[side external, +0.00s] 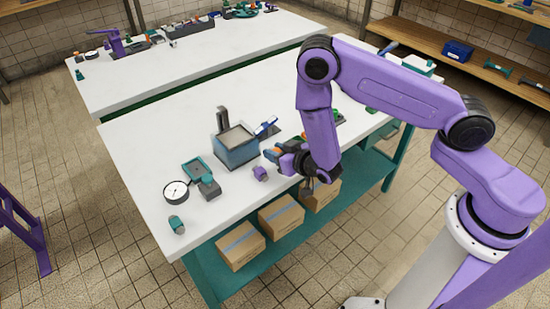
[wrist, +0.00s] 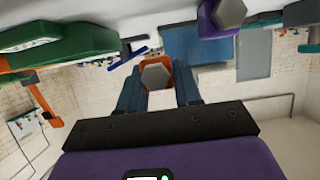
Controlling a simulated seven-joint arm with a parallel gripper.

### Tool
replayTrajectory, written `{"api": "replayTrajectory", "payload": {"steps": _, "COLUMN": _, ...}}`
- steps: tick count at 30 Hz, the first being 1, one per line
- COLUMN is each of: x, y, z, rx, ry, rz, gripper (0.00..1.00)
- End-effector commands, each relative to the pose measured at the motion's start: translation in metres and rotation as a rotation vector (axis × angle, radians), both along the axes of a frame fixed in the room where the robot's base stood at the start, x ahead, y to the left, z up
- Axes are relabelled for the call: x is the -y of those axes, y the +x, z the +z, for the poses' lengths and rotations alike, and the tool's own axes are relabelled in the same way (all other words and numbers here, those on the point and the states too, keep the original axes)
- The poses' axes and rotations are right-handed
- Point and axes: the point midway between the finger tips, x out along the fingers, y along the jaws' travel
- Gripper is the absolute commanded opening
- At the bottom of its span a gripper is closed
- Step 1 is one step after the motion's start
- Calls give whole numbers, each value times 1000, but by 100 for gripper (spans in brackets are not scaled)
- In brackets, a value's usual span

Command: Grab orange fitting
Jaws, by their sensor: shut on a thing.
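The orange fitting (wrist: 156,62) shows in the wrist view between the two blue fingers of my gripper (wrist: 159,80). It has an orange body and a grey hexagonal end facing the camera. My gripper is shut on it. In the side view my gripper (side external: 274,155) is low at the near edge of the white table (side external: 150,150), and a small orange patch shows at its fingers. I cannot tell whether the fitting touches the tabletop.
A purple fitting (side external: 260,173) lies just left of my gripper. A blue-grey open bin (side external: 237,150) stands behind it. A gauge (side external: 176,191), a teal-framed device (side external: 200,172) and a teal fitting (side external: 176,224) sit further left. Green parts (wrist: 50,40) are close in the wrist view.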

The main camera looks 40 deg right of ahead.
Motion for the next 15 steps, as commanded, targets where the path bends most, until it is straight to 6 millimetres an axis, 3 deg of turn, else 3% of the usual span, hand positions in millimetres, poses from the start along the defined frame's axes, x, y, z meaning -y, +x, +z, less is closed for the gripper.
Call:
{"api": "replayTrajectory", "payload": {"steps": 9, "x": 10, "y": -47, "z": 56, "rx": -1, "ry": -1, "rz": 5, "gripper": 0}}
{"api": "replayTrajectory", "payload": {"steps": 15, "x": 15, "y": -62, "z": 62, "rx": -1, "ry": 0, "rz": 4, "gripper": 0}}
